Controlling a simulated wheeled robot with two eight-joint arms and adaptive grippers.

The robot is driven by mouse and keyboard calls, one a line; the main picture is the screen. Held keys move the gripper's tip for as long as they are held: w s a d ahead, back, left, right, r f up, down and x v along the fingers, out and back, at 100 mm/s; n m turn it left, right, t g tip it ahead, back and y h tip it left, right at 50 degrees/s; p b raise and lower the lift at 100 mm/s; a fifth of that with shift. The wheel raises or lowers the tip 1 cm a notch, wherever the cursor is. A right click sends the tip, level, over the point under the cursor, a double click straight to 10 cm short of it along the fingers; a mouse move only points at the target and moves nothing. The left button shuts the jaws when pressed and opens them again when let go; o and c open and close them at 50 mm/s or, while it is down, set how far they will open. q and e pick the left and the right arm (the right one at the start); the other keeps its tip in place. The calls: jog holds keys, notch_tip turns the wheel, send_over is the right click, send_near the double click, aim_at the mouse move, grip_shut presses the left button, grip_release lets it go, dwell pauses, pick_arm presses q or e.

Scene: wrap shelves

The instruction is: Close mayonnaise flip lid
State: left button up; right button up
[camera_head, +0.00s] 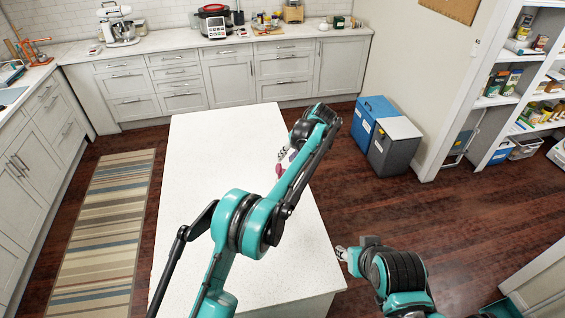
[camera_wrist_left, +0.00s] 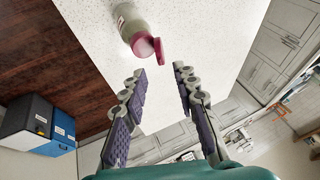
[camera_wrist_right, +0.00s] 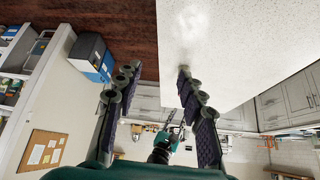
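The mayonnaise bottle (camera_wrist_left: 131,24) is pale with a dark pink cap (camera_wrist_left: 143,45), near the table's edge in the left wrist view. Its flip lid (camera_wrist_left: 160,51) stands open beside the cap. My left gripper (camera_wrist_left: 160,72) is open and empty, with the lid just ahead of its fingertips and no contact visible. In the head view a small pink part (camera_head: 279,170) shows beside my left arm, which hides most of the bottle. My right gripper (camera_wrist_right: 157,71) is open and empty; in the head view its fingers (camera_head: 341,253) are by the table's right edge.
The white table (camera_head: 200,180) is otherwise clear. Blue and grey bins (camera_head: 395,145) stand on the floor to its right. A counter with appliances (camera_head: 215,35) runs along the back, and stocked shelves (camera_head: 500,80) stand at the right. A striped rug (camera_head: 105,230) lies at the left.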

pick_arm(q)
jog(key=v, duration=0.5)
jog(key=shift+s+d+r, duration=0.1)
jog(key=shift+d+r, duration=0.05)
jog(key=shift+r, duration=0.2)
